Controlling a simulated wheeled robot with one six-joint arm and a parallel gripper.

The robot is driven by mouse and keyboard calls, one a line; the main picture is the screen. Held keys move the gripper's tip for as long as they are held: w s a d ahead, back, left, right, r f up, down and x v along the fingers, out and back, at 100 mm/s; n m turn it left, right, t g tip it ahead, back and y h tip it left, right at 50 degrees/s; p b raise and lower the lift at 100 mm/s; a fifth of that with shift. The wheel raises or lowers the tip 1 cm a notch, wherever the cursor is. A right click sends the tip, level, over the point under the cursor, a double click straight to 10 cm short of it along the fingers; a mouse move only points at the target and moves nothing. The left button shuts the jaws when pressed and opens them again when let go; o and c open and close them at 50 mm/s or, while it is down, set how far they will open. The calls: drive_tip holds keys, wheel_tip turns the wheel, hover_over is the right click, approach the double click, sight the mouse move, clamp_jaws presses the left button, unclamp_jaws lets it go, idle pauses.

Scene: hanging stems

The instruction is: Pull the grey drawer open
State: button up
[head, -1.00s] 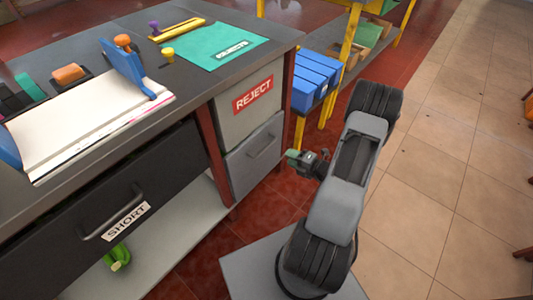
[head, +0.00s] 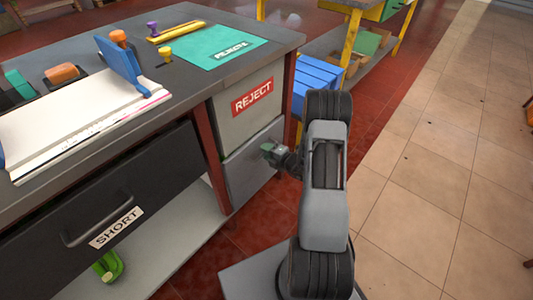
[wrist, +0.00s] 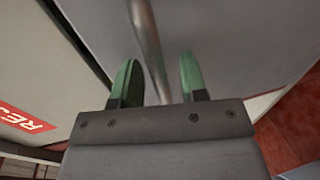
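The grey drawer (head: 252,172) is the lower front under the REJECT panel at the right end of the workbench. It looks shut. Its bar handle is hidden behind my gripper in the head view. In the wrist view the metal handle (wrist: 150,45) runs between my two green fingers, and the drawer front (wrist: 230,40) fills the background. My gripper (wrist: 160,82) is open, with a finger on each side of the handle and gaps visible. It also shows in the head view (head: 268,150), close in front of the drawer.
Above the drawer is a panel with a red REJECT label (head: 252,97). A black drawer labelled SHORT (head: 95,215) is to the left. Blue bins (head: 318,75) on a yellow-framed rack stand behind my arm. Tiled floor (head: 430,190) on the right is clear.

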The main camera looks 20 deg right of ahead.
drive_tip(key=shift+w, duration=0.15)
clamp_jaws()
idle(0.4)
